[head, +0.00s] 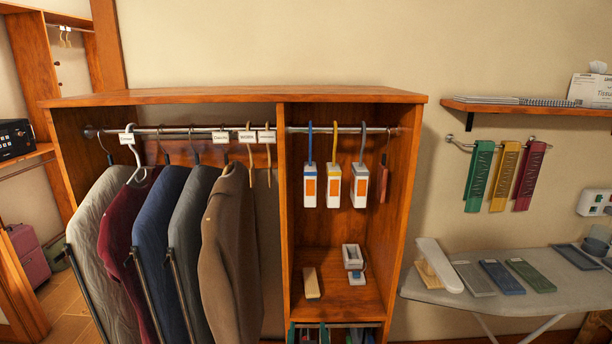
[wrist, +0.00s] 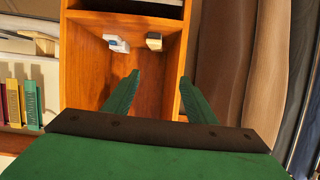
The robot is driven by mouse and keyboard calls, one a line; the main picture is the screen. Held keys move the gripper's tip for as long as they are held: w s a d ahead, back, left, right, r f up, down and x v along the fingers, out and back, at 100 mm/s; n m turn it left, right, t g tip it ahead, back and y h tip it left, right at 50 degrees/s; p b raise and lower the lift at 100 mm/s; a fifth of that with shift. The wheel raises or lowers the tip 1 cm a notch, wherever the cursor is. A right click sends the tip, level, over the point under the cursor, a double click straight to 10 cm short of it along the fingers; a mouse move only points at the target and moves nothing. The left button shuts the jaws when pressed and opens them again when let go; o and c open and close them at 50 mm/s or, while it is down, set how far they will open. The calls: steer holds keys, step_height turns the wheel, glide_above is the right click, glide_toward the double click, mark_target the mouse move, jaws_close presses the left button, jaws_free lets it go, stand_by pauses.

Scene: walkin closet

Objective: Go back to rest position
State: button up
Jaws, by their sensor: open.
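My gripper (wrist: 160,76) shows in the wrist view as two green fingers spread apart, with nothing between them. It faces the wooden cabinet's open compartment. Inside lie a white-and-grey object (wrist: 116,43) and a small wooden block (wrist: 154,41), both beyond the fingertips and apart from them. In the head view, the same white-and-grey object (head: 354,264) and wooden block (head: 311,283) rest on the cabinet's lower shelf. Some green pieces show at the bottom edge of the head view; I cannot tell whether they are my gripper.
An ironing board (head: 420,288) with several flat pieces stands at the right, below a wall shelf (head: 540,108). Garments (wrist: 220,60) border my gripper's right side.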

steer(key=s+f, duration=0.8)
steer(key=s, duration=0.4)
steer(key=s+f, duration=0.8)
steer(key=s, duration=0.3)
steer(key=s+r, duration=0.2)
steer(key=s, duration=1)
steer(key=s+r+t, duration=0.1)
steer(key=s+r, duration=0.1)
steer(key=s, duration=0.9)
steer(key=shift+s+a+r, duration=0.15)
steer(key=shift+s+a, duration=0.05)
steer(key=shift+s, duration=0.15)
